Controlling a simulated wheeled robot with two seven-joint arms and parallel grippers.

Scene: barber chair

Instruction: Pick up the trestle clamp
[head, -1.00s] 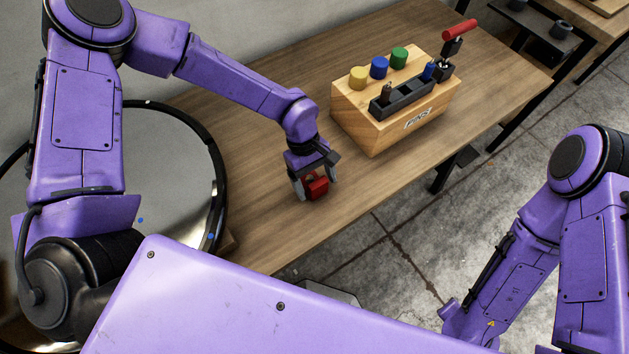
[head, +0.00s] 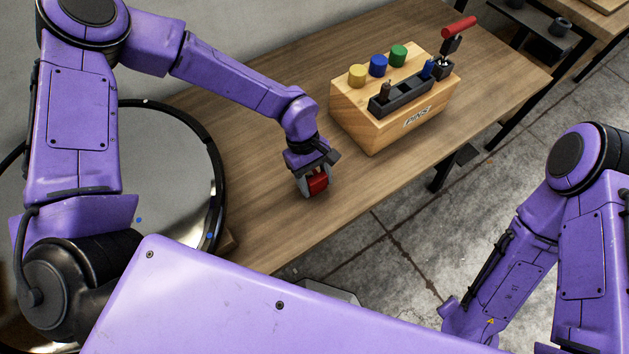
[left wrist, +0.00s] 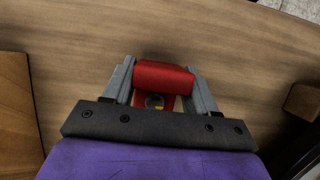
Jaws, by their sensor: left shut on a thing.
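The trestle clamp (head: 317,183) shows as a small red block between the fingers of my left gripper (head: 316,189), over the near edge area of the wooden table. My left gripper is shut on it. In the left wrist view the red clamp (left wrist: 163,78) has a bar across the fingertips and a small metal and yellow part behind it. The grey fingers (left wrist: 160,88) press it from both sides. Whether the clamp touches the table is hard to tell. My right gripper is not in view; only its arm shows at the right.
A wooden pin block (head: 372,134) with yellow, blue and green pegs and a dark tray stands right of the gripper. A red-handled tool (head: 459,28) rises at its far end. A round mirror (head: 170,165) is at the left. The table (head: 270,215) is clear near the gripper.

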